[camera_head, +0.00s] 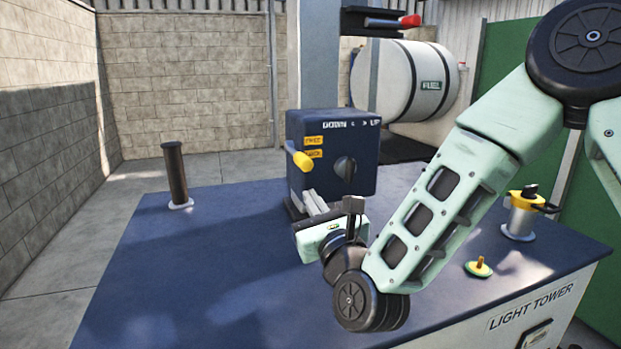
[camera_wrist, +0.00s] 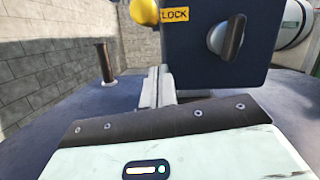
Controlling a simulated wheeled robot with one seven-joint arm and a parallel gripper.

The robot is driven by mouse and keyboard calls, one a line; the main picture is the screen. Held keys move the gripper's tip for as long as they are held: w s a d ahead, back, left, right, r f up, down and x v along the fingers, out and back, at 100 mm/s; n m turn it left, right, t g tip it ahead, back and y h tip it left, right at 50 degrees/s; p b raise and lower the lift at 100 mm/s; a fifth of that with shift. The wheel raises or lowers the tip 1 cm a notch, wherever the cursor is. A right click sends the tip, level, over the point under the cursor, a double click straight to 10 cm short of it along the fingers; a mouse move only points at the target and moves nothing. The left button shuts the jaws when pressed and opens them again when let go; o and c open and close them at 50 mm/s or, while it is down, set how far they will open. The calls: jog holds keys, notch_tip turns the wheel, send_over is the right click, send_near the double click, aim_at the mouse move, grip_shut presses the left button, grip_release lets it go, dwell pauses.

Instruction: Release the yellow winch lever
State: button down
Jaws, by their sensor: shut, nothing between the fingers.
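The yellow winch lever (camera_head: 299,157) sticks out from the left side of a dark blue winch box (camera_head: 328,128), beside two small yellow labels. In the wrist view the yellow knob of the lever (camera_wrist: 145,12) is cut by the top edge, next to a label reading LOCK (camera_wrist: 174,14). A black rotary knob (camera_head: 345,168) is on the box face, under the words DOWN and UP. My gripper (camera_head: 311,197) is below the lever, close in front of the box's lower part. Its fingers (camera_wrist: 155,85) are together and empty, apart from the lever.
The box stands on a blue cabinet top (camera_head: 190,270) marked LIGHT TOWER. A dark post (camera_head: 176,175) stands at the left. A yellow-topped cylinder (camera_head: 523,213) and a small yellow-green knob (camera_head: 479,267) are at the right. A red-handled lever (camera_head: 392,22) and fuel tank (camera_head: 412,82) are behind.

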aim_at(296, 155)
jog(key=shift+s+a+r+p, duration=0.15)
jog(key=shift+r+p, duration=0.15)
jog(key=shift+r, duration=0.65)
jog(key=shift+s+a+r+p, duration=0.1)
jog(key=shift+r+p, duration=0.2)
jog(key=shift+r, duration=0.65)
